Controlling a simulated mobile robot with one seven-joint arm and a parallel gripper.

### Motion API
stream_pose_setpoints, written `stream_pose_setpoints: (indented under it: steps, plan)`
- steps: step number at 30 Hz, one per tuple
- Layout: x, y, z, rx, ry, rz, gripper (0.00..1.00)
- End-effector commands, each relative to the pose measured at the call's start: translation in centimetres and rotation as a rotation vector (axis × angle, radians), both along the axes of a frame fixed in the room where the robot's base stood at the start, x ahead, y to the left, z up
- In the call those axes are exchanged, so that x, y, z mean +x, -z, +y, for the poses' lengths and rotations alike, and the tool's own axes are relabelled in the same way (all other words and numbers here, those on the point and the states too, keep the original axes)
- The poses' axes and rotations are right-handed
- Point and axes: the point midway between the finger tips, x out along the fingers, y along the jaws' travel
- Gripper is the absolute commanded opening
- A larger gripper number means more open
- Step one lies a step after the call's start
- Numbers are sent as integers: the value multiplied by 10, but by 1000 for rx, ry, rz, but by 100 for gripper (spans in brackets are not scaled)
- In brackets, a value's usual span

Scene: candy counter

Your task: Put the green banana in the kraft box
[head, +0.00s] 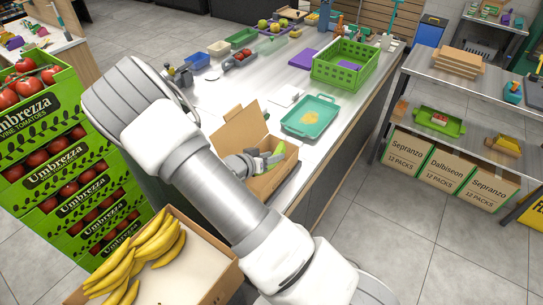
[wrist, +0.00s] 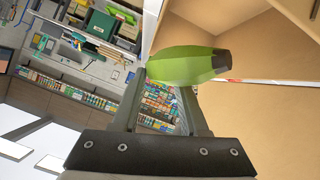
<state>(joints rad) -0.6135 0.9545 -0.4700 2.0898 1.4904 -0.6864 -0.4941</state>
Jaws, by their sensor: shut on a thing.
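The green banana (wrist: 185,67) is held between the fingertips of my gripper (wrist: 162,78) in the wrist view, with its dark tip pointing right. In the head view the banana (head: 277,153) shows at the opening of the kraft box (head: 275,182). My gripper (head: 255,162) is shut on it at the box. The box stands open on the counter, its flap raised at the back left. In the wrist view the box's brown inner walls (wrist: 265,120) fill the right side. Whether the banana touches the box is unclear.
A teal tray (head: 310,117) and a green basket (head: 345,65) stand behind the box on the counter (head: 215,95). A carton of yellow bananas (head: 140,255) is at the front left, beside stacked tomato crates (head: 65,195). Metal shelves (head: 460,95) stand at right.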

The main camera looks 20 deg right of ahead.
Motion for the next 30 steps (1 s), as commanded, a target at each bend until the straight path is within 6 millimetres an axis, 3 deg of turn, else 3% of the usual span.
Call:
stream_pose_setpoints:
  steps: [30]
  plan:
    - [0,8,0,-1,0,-1,3]
